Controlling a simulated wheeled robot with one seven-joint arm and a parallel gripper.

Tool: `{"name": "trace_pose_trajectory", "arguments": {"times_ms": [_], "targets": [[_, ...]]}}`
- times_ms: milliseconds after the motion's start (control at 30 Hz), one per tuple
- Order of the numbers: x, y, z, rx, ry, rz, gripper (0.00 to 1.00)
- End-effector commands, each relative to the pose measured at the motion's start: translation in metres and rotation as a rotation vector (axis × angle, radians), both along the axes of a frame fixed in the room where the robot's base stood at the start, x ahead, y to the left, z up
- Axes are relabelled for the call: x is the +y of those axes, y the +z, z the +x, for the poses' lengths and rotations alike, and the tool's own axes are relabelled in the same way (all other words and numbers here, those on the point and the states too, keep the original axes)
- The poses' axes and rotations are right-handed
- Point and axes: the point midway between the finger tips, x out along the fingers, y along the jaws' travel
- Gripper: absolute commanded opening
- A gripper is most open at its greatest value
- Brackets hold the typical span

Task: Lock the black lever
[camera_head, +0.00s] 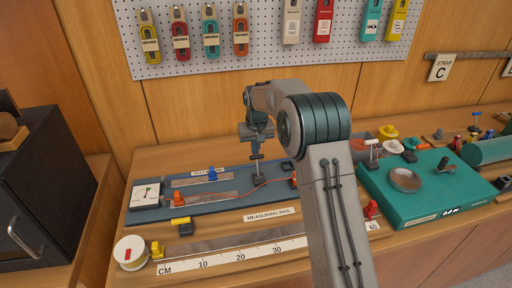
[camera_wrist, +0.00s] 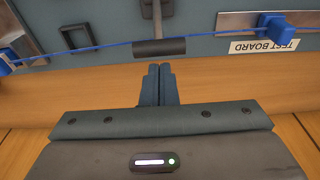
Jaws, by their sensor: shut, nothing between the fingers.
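The black lever is on the blue test board (camera_head: 205,205). Its dark crossbar handle (camera_head: 257,157) sits on a thin metal shaft in the head view. In the wrist view the same dark handle (camera_wrist: 160,47) lies crosswise at the end of the shaft. My gripper (camera_head: 255,146) is above the back of the board, close over the handle. Its fingertips (camera_wrist: 160,68) are together and empty, just short of the handle in the wrist view; I cannot tell whether they touch it.
A blue cord (camera_wrist: 110,46) passes beside the handle to a blue block (camera_wrist: 275,28). An orange cord (camera_head: 262,186) crosses the board. A measuring rail (camera_head: 225,248) lies in front. A teal case (camera_head: 430,195) stands to the right. A pegboard (camera_head: 265,55) hangs behind.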

Motion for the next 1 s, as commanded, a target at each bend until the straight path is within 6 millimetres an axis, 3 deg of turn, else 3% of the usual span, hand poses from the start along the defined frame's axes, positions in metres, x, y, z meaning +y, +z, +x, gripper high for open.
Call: {"name": "trace_pose_trajectory", "arguments": {"times_ms": [1000], "targets": [[-0.012,0.003,-0.011,-0.056,-0.014,0.011,0.0]]}}
